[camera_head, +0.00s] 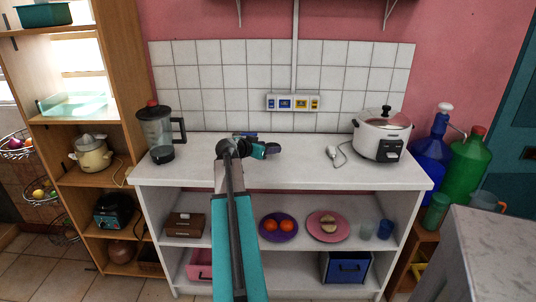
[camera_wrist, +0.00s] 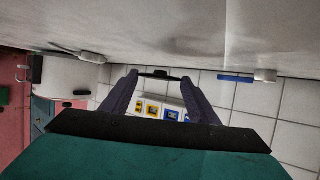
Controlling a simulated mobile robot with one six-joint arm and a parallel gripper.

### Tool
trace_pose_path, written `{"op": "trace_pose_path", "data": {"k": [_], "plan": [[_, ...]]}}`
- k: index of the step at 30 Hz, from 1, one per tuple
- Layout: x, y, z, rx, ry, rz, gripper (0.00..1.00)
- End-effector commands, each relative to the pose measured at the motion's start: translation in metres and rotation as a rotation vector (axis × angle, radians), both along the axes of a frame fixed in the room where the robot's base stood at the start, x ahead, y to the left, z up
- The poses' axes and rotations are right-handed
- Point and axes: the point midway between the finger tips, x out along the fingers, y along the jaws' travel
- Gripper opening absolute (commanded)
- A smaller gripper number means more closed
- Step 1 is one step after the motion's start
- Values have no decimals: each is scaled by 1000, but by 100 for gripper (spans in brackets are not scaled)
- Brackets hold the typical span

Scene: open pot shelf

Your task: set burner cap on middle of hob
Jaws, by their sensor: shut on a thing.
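My gripper (camera_head: 272,149) is over the white counter (camera_head: 310,160), low near its middle, pointing right in the head view. In the wrist view my gripper (camera_wrist: 160,76) has its two dark fingers shut on a small flat black piece, the burner cap (camera_wrist: 154,73), seen edge-on between the fingertips. The cap is close to the counter surface (camera_wrist: 190,25); I cannot tell whether it touches. In the head view the cap cannot be told apart from the dark fingers. I cannot make out a hob in either view; my arm hides part of the counter.
A blue bar (camera_wrist: 235,78) with a white piece (camera_wrist: 265,76) lies near the tiled wall. A blender (camera_head: 157,135) stands at the counter's left, a white cooker (camera_head: 381,138) and a plug (camera_head: 332,152) at its right. The counter between gripper and plug looks clear.

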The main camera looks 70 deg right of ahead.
Motion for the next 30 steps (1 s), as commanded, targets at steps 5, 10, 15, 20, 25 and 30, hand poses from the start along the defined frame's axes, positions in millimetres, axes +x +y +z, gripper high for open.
{"op": "trace_pose_path", "data": {"k": [5,10,15,20,25,30], "plan": [[-2,-2,0,-1,0,1,31],[-2,-2,0,-1,0,0,31],[-2,-1,-6,0,0,0,31],[-2,-1,-21,0,2,0,31],[-2,-1,-33,0,1,0,31],[-2,-1,-35,-1,0,0,31]]}}
